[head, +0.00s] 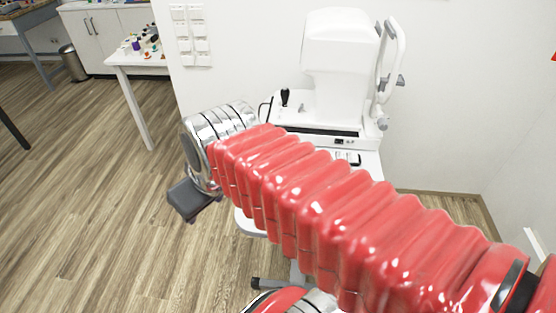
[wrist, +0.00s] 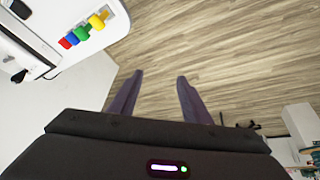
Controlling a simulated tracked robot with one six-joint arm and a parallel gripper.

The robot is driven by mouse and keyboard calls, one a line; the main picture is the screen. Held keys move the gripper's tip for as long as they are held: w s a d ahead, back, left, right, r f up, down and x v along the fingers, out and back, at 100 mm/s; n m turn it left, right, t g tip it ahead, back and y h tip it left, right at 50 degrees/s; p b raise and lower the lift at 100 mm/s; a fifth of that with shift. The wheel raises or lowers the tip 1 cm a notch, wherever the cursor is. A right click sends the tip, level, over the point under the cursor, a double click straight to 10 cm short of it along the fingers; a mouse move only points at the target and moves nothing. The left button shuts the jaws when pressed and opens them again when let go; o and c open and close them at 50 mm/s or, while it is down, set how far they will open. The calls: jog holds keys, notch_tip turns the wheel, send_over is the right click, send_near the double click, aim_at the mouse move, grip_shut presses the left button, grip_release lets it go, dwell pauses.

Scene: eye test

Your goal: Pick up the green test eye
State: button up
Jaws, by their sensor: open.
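The green test eye (wrist: 83,32) shows in the wrist view at the upper left. It stands in a short row on a white table top (wrist: 110,22), between a yellow piece (wrist: 97,22) and a blue piece (wrist: 73,38), with a red piece (wrist: 65,43) at the row's end. My gripper (wrist: 160,76) is open and empty, over bare floor, apart from the row and to its lower right in the wrist view. In the head view my gripper's dark body shows at the left end of my red arm, and the row is not visible.
A white eye-examination machine (head: 337,70) stands on the white table, against the wall. A white side table (head: 132,62) with small coloured items stands at the back left, near a bin (head: 72,63). Wooden floor (head: 90,200) is clear at left.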

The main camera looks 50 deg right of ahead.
jog(key=w+d+f+n, duration=0.2)
jog(key=d+f, duration=0.2)
jog(key=d, duration=0.5)
jog(key=w+d+f+n+g+y, duration=0.1)
jog(key=d+f, duration=0.3)
jog(key=d, duration=0.5)
jog(key=w+d+f+n+g+y, duration=0.1)
jog(key=w+d+f+n, duration=0.2)
jog(key=d, duration=0.6)
jog(key=shift+w+d+f+n, duration=0.2)
jog(key=shift+d+f+n, duration=0.15)
jog(key=shift+f, duration=0.1)
jog(key=shift+f, duration=0.1)
jog(key=shift+a+x, duration=0.2)
jog(key=shift+x, duration=4.7)
jog(key=shift+c, duration=0.6)
jog(key=c, duration=0.7)
jog(key=shift+o, duration=0.2)
